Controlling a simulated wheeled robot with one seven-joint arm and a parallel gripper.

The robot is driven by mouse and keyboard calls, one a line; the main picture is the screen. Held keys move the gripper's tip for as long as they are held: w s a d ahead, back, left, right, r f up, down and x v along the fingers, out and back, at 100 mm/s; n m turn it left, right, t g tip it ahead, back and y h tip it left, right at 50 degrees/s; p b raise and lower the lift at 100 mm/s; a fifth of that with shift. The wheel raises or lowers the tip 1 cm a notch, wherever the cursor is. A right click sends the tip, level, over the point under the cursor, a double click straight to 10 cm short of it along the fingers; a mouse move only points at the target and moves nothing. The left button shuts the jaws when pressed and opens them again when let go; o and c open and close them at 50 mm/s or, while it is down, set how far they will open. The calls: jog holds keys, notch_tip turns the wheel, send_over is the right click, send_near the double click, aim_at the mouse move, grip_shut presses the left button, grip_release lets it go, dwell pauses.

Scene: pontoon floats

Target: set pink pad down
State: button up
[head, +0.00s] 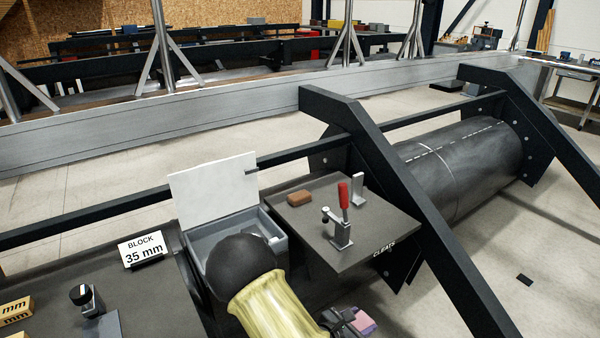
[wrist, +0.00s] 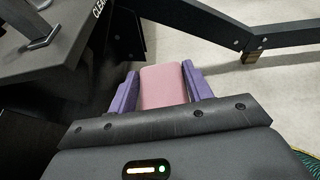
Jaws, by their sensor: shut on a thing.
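The pink pad (wrist: 164,86) sits between the two purple fingers of my gripper (wrist: 160,84) in the wrist view. My gripper is shut on it. In the head view my gripper (head: 360,322) shows at the bottom edge, partly cut off, with a small part of the pink pad (head: 367,326) beside its dark body. It is below and in front of the dark cleats shelf (head: 345,255). In the wrist view the pad is over the pale floor and dark framework, apart from the shelf at upper left.
The cleats shelf carries a red-handled toggle clamp (head: 342,215), a brown block (head: 299,198) and a light upright piece (head: 358,188). A grey open-lidded box (head: 213,262) stands left of it. A dark slanted beam (head: 400,190) rises at right. A "BLOCK 35 mm" sign (head: 143,250) stands at left.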

aim_at(359, 322)
notch_tip(359, 322, up, 16)
jog(key=p, duration=2.1)
jog(key=n+t+y, duration=0.3)
jog(key=n+y, duration=0.1)
jog(key=shift+n+t, duration=0.3)
jog(key=shift+f, duration=0.1)
